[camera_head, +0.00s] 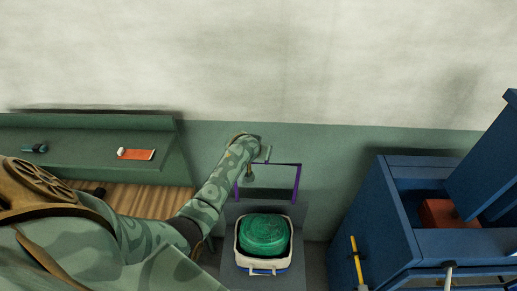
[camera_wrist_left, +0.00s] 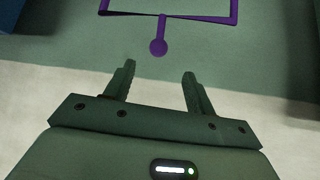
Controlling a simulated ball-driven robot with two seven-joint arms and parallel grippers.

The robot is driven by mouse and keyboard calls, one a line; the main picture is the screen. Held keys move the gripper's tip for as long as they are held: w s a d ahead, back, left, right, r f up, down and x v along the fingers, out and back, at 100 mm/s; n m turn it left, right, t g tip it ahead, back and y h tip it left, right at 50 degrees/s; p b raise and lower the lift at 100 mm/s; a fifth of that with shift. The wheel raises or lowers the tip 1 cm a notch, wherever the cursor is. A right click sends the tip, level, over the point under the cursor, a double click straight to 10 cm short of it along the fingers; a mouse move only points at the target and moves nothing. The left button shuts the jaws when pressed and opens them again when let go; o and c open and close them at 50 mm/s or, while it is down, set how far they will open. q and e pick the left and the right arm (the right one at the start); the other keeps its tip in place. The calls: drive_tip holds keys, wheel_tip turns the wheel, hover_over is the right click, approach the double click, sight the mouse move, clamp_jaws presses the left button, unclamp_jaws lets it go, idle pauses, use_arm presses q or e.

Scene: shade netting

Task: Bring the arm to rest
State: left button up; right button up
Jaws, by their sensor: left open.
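My left arm reaches in from the left in the head view, and its gripper (camera_head: 262,154) is beside the wall, near the top left of a purple frame (camera_head: 299,180). In the left wrist view the gripper (camera_wrist_left: 158,88) is open, with two dark fingers apart and nothing between them. The purple frame also shows there at the top (camera_wrist_left: 232,18), with a stem and round knob (camera_wrist_left: 158,47) beyond the fingertips, apart from them. My right gripper is not in view.
A white container (camera_head: 243,262) holding a green bundle (camera_head: 264,234) stands below the frame. A blue cabinet (camera_head: 376,215) with a raised lid and a red block (camera_head: 437,213) inside is at right. A green shelf (camera_head: 80,145) with an orange item (camera_head: 139,154) is at left.

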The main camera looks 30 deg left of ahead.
use_arm(q)
drive_tip(key=shift+s, duration=0.1)
idle(0.5)
drive_tip(key=s+d+r+m+y, duration=0.1)
drive_tip(key=s+d+r+m, duration=0.2)
drive_tip(key=s, duration=0.7)
drive_tip(key=s+d+r+m+g+y, duration=0.1)
drive_tip(key=s+d+r+m, duration=0.2)
drive_tip(key=s, duration=0.7)
drive_tip(key=s+d+r+m, duration=0.2)
drive_tip(key=s+r+m, duration=0.15)
drive_tip(key=s, duration=0.65)
drive_tip(key=s+d+f+g+h+b, duration=0.15)
drive_tip(key=f+b, duration=0.75)
drive_tip(key=f, duration=1.4)
drive_tip(key=s+d+f+g+h+b, duration=0.2)
drive_tip(key=f+b, duration=0.7)
drive_tip(key=f, duration=1.5)
drive_tip(key=s+f+n+g+b, duration=0.1)
drive_tip(key=s+f+b, duration=0.5)
drive_tip(key=s+f, duration=0.4)
drive_tip(key=s+f+n+g+b, duration=0.1)
drive_tip(key=s+f+b, duration=0.5)
drive_tip(key=f, duration=1.1)
drive_tip(key=s+g, duration=0.1)
drive_tip(key=s, duration=0.3)
drive_tip(key=shift+d+n+h+b, duration=0.3)
drive_tip(key=shift+n+h+b, duration=0.05)
